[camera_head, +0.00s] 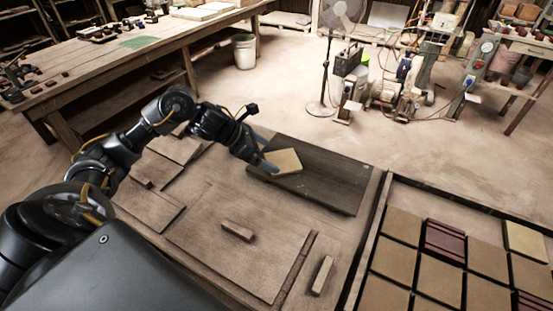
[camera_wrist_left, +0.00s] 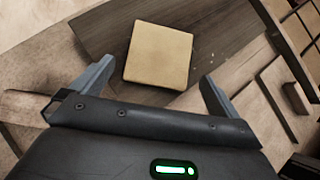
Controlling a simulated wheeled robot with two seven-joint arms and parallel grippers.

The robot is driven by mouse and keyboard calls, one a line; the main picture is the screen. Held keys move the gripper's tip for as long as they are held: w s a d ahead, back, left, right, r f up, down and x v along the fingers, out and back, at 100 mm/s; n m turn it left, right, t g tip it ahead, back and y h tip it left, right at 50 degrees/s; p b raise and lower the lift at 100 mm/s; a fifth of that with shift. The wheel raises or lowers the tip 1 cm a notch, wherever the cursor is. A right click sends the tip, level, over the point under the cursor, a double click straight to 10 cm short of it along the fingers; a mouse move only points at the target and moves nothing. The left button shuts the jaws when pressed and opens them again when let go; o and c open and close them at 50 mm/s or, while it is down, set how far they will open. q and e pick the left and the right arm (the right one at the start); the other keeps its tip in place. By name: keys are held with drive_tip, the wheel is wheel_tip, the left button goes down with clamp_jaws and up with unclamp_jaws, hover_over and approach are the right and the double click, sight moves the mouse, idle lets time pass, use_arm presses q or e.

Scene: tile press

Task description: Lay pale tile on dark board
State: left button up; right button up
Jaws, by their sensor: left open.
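A pale tile (camera_head: 284,161) lies on the dark board (camera_head: 325,182), near the board's left end. In the left wrist view the pale tile (camera_wrist_left: 158,56) lies flat on the dark wood of the board (camera_wrist_left: 228,47). My left gripper (camera_head: 268,152) is at the tile's left side in the head view. In the left wrist view its two fingers (camera_wrist_left: 152,88) are spread wide, with the tile's near edge between and just beyond them, and a gap shows on each side. My right gripper is not in view.
A framed tray (camera_head: 375,235) at the right holds several tan tiles, another pale tile (camera_head: 527,241) and dark red ridged pieces (camera_head: 445,240). Two small wood blocks (camera_head: 237,231) (camera_head: 322,275) lie on the worktable in front of the board. The board's right half is clear.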

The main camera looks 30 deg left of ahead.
use_arm(q)
drive_tip(key=v, duration=0.7)
drive_tip(key=shift+s+a+r+b, duration=0.2)
drive_tip(key=shift+s+r+b, duration=0.05)
drive_tip(key=shift+b, duration=0.15)
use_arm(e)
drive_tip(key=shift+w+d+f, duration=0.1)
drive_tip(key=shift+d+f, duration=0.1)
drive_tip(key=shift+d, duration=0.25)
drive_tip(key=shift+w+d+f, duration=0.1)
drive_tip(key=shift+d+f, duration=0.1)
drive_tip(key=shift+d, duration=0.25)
